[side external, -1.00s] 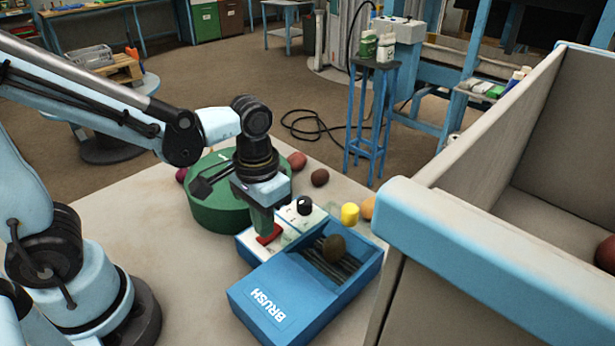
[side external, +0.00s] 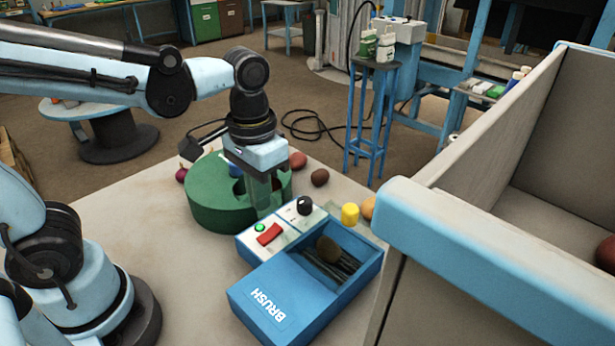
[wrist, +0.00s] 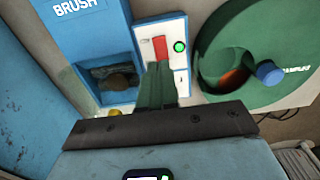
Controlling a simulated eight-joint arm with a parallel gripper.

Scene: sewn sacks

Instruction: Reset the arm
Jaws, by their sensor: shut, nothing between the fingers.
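My gripper (side external: 264,205) is shut and empty, pointing down above the table beside the green round container. In the wrist view its green fingers (wrist: 158,85) are together over the control panel. The blue box marked BRUSH (side external: 285,297) stands on the table with a brown round item (side external: 329,249) on dark bristles in its open bay. Its white panel (side external: 285,237) carries a red switch (side external: 269,234), a lit green lamp (side external: 260,227) and a black knob (side external: 304,205). The red switch also shows in the wrist view (wrist: 160,48).
The green container (side external: 215,203) stands behind the gripper; in the wrist view it has a blue knob (wrist: 268,73). A yellow cylinder (side external: 350,214) and brown round items (side external: 320,177) lie behind the box. A high-walled bin (side external: 450,235) stands at right.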

